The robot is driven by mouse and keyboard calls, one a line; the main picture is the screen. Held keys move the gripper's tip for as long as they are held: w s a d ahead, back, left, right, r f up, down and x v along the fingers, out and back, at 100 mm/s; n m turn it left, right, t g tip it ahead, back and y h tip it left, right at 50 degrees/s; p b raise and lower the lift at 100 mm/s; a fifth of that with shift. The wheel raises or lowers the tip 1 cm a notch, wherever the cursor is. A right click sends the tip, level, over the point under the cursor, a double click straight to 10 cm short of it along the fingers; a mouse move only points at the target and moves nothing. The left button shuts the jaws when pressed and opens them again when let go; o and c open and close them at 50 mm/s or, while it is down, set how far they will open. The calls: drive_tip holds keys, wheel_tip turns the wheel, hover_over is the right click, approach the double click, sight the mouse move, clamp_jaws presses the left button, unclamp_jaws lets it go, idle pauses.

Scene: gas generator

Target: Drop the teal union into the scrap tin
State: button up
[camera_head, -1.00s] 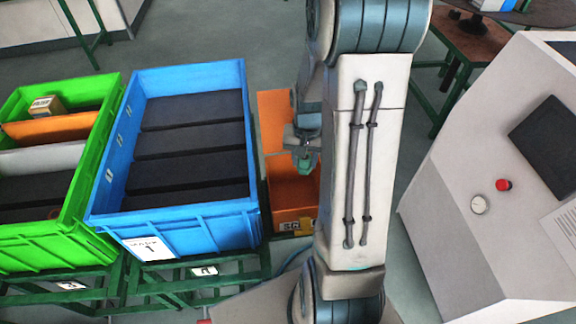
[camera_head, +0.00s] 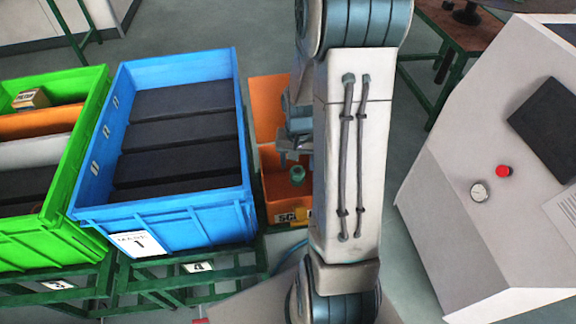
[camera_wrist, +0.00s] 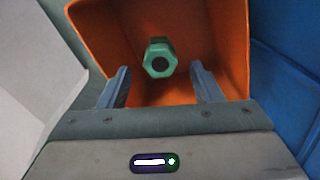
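The teal union (camera_head: 297,174) shows below my gripper (camera_head: 294,150) in the head view, over or inside the orange scrap tin (camera_head: 271,188). In the wrist view the union (camera_wrist: 160,58) has its hexagonal end facing the camera, just beyond the fingertips. My gripper (camera_wrist: 160,68) is open there, with a gap on both sides of the union. The orange walls of the tin (camera_wrist: 228,40) surround the union in that view. I cannot tell whether the union is resting on the tin's floor or still in the air.
A blue crate (camera_head: 170,222) with dark dividers stands just left of the tin. A green crate (camera_head: 40,245) stands farther left. A pale console (camera_head: 460,230) with a red button (camera_head: 503,171) is at the right. My arm hides the tin's right side.

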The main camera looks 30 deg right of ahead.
drive_tip(key=shift+r, duration=0.15)
wheel_tip(320, 180, up, 14)
drive_tip(key=shift+f, duration=0.25)
idle(0.4)
drive_tip(key=s+a+r+n+t, duration=0.1)
drive_tip(key=s+a+r+n, duration=0.1)
drive_tip(key=s+a, duration=0.4)
drive_tip(key=s+a+r+n+t, duration=0.2)
drive_tip(key=s+a+r+n, duration=0.1)
drive_tip(key=s+a, duration=0.3)
drive_tip(key=shift+s+n, duration=0.2)
drive_tip(key=shift+n, duration=0.4)
